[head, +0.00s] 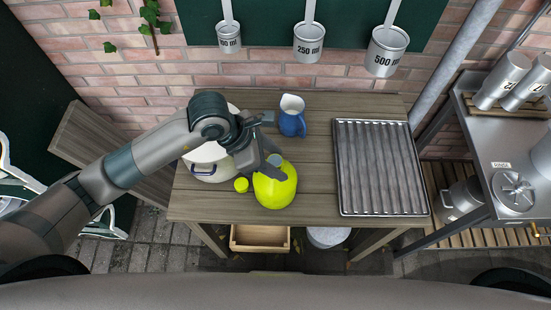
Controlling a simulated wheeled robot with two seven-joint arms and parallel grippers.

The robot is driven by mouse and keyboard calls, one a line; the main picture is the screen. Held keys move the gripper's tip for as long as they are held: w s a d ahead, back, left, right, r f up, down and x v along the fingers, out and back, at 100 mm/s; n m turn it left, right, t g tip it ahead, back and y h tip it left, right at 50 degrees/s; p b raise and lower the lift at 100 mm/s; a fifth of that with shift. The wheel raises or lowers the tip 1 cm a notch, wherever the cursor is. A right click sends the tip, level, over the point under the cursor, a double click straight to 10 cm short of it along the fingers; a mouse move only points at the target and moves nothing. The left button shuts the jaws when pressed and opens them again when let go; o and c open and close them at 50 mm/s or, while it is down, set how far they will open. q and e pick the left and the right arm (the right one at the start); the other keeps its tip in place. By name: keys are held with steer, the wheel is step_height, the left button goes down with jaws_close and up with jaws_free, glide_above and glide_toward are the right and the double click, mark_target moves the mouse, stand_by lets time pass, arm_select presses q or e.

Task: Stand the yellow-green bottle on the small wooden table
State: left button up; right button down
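The yellow-green bottle (275,188) is on or just above the front middle of the small wooden table (312,190). A small yellow-green round part (241,184) shows just left of its body, and I cannot tell whether it is joined to it. My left gripper (268,147) is over the back upper part of the bottle, with dark fingers close to its top. The hand hides part of the bottle, so I cannot tell whether the fingers close on it. My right gripper is not in view.
A white pot (205,170) stands left of the bottle, partly behind my arm. A blue jug (292,122) stands behind it. A ridged metal tray (378,168) covers the table's right side. Measuring cups (308,45) hang above. A wooden crate (259,239) is below the front edge.

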arm_select(q)
steer(key=shift+r, duration=0.15)
steer(key=shift+a+r, duration=0.1)
steer(key=shift+a, duration=0.05)
steer(key=b+v, duration=0.3)
steer(key=v, duration=0.8)
steer(key=shift+r, duration=0.25)
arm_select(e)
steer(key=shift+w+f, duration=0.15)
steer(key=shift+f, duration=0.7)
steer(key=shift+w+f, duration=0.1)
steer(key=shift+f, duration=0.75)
